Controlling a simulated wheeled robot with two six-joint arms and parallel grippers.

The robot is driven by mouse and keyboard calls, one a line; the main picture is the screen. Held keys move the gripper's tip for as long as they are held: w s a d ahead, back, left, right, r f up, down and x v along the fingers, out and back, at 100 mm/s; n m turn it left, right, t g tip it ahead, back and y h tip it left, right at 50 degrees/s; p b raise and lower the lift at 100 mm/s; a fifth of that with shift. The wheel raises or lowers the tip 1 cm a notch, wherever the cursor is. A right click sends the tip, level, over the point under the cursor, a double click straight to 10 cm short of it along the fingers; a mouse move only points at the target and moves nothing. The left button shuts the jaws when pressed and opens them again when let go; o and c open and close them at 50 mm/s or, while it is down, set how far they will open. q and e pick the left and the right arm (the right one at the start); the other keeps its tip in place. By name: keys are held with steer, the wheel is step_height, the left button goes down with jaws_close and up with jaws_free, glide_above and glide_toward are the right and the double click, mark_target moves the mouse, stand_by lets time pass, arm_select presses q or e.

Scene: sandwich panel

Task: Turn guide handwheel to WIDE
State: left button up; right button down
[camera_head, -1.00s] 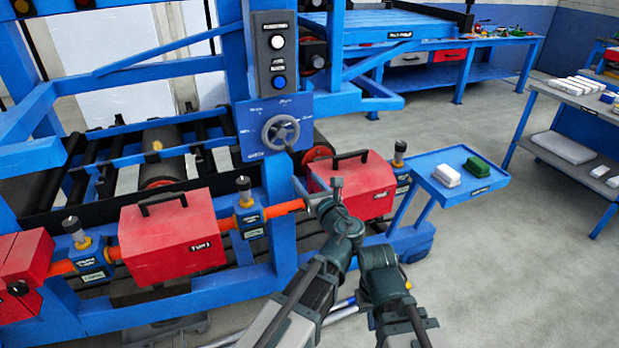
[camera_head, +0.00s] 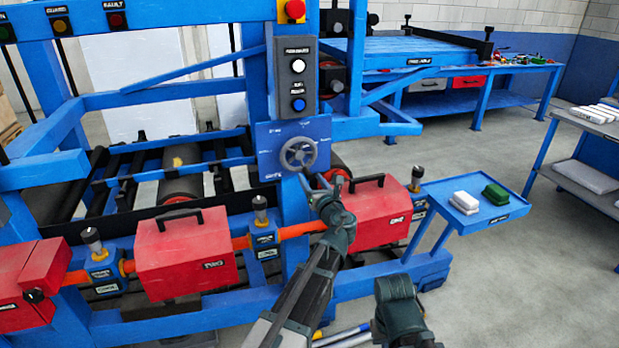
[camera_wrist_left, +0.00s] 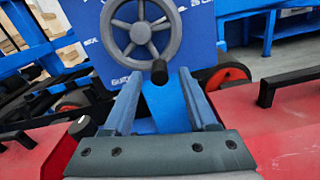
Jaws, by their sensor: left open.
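The guide handwheel (camera_head: 298,154) is a grey spoked wheel on a blue plate (camera_head: 268,166) on the machine's post. In the left wrist view the handwheel (camera_wrist_left: 140,28) fills the top middle, with a dark knob (camera_wrist_left: 159,70) at its lower rim. Lettering on the plate is only partly legible. My left gripper (camera_head: 318,184) is just below and in front of the wheel. In the left wrist view its fingers (camera_wrist_left: 160,95) are apart and empty, with the knob seen beyond and between their tips. A dark arm end of mine shows at the bottom right; no right gripper fingers show.
Red boxes with black handles (camera_head: 185,252) (camera_head: 372,212) flank my left arm. A button panel (camera_head: 297,82) is above the wheel. A blue side tray (camera_head: 485,212) with a white and a green block is at the right. Grey floor (camera_head: 510,280) there is free.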

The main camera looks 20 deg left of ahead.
arm_select(q)
steer(key=shift+x, duration=1.05)
jaws_close()
